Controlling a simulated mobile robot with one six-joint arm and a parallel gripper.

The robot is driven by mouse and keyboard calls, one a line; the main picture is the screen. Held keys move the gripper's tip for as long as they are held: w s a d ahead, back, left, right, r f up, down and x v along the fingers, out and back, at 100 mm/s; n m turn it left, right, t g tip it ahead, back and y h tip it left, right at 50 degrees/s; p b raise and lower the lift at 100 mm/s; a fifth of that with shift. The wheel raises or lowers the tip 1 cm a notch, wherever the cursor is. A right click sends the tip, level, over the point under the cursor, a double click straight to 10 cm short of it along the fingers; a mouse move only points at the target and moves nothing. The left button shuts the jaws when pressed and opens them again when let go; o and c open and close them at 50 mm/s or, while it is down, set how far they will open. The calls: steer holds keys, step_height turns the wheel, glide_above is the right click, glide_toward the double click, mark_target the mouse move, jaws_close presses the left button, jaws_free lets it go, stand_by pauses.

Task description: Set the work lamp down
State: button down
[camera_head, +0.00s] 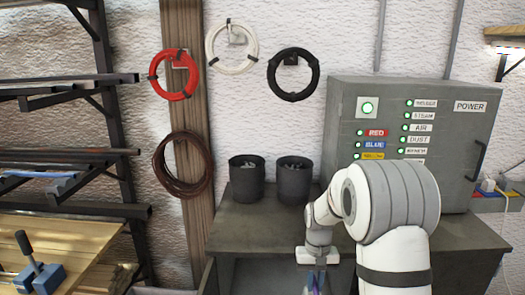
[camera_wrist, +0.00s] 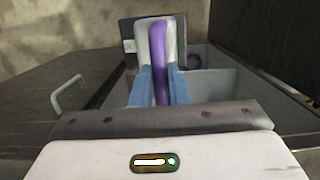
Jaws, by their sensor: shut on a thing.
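My gripper (camera_wrist: 160,92) is shut on a rounded grey thing with a purple band down its middle, which I take to be the work lamp (camera_wrist: 160,45). Its blue fingers press on both sides of it. In the head view my gripper (camera_head: 316,281) points down at the bottom edge, in front of the bench opening. Only a sliver of purple and blue shows between the fingers there. Behind the lamp in the wrist view is an open grey compartment (camera_wrist: 225,88). I cannot tell whether the lamp touches it.
A grey bench (camera_head: 232,226) bears two dark cups (camera_head: 247,184) (camera_head: 294,186) and a grey control cabinet (camera_head: 448,175) with green lights. Coils hang on the wall. At left are a rack (camera_head: 118,140) and a wooden table (camera_head: 75,236) with a blue clamp (camera_head: 42,277).

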steer(key=f, duration=0.3)
steer(key=s+f, duration=0.1)
steer(key=f, duration=0.3)
steer(key=s+f, duration=0.1)
steer(key=f, duration=0.3)
steer(key=shift+s, duration=0.2)
steer(key=shift+s+d, duration=0.1)
steer(key=shift+s, duration=0.05)
